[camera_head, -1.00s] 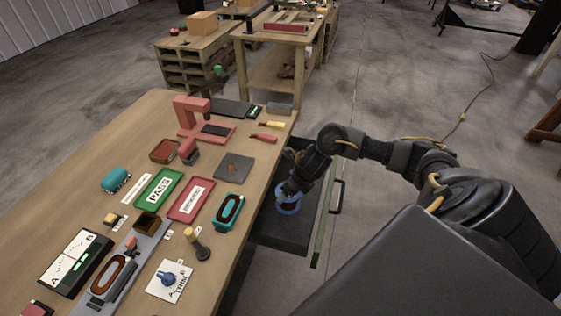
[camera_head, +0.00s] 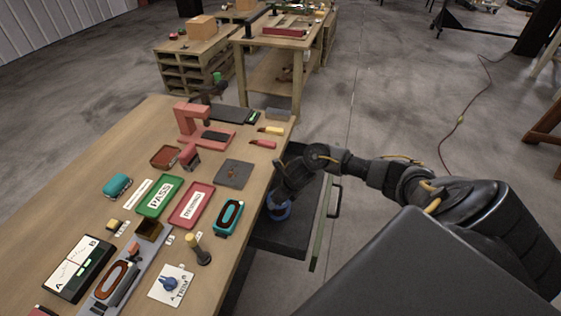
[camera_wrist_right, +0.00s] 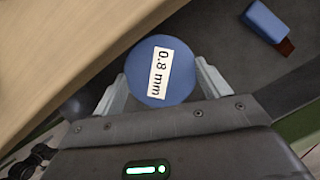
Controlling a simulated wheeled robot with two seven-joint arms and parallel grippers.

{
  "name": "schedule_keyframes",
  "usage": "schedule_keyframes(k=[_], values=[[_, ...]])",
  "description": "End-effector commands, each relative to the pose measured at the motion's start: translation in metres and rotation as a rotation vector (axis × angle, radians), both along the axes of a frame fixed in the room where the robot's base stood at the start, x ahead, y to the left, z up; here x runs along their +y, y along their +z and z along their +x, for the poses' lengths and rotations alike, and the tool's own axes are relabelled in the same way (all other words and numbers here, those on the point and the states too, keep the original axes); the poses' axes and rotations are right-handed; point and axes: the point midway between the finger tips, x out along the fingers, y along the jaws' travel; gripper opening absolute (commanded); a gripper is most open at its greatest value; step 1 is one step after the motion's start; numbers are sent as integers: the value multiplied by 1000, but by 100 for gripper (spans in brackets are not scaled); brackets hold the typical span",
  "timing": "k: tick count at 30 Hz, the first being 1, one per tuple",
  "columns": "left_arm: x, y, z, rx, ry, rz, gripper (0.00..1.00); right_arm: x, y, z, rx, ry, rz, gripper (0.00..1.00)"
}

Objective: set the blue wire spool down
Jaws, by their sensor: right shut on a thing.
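The blue wire spool (camera_wrist_right: 160,74) has a white label reading "0.8 mm". In the wrist view my right gripper (camera_wrist_right: 163,90) has a finger on each side of it and is shut on it. In the head view the spool (camera_head: 279,211) shows below my right gripper (camera_head: 279,200), in the open dark drawer (camera_head: 283,238) beside the table edge. The gripper hides part of the spool. I cannot tell whether the spool touches the drawer floor. My left gripper is not in view.
A blue block with a red-brown end (camera_wrist_right: 266,22) lies in the drawer. The wooden table (camera_head: 215,268) holds a green PASS tray (camera_head: 145,211), a red tray (camera_head: 181,219) and a teal ring-shaped device (camera_head: 219,228). The drawer's front panel with handle (camera_head: 321,240) stands on the right.

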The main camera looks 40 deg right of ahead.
Motion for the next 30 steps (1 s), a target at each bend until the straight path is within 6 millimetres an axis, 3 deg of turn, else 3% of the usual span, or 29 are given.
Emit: schedule_keyframes(k=[6, 7, 12, 23, 30], values=[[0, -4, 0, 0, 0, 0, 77, 0, -3, 1, -2, 0, 0, 34], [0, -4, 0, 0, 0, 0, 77, 0, -4, 0, 0, 0, 0, 77], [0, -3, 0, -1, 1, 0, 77, 0, -3, 0, 1, 0, 0, 97], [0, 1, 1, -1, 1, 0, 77, 0, 3, -1, 0, 1, 0, 97], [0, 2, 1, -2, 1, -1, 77, -5, 43, -16, -5, 4, -2, 97]])
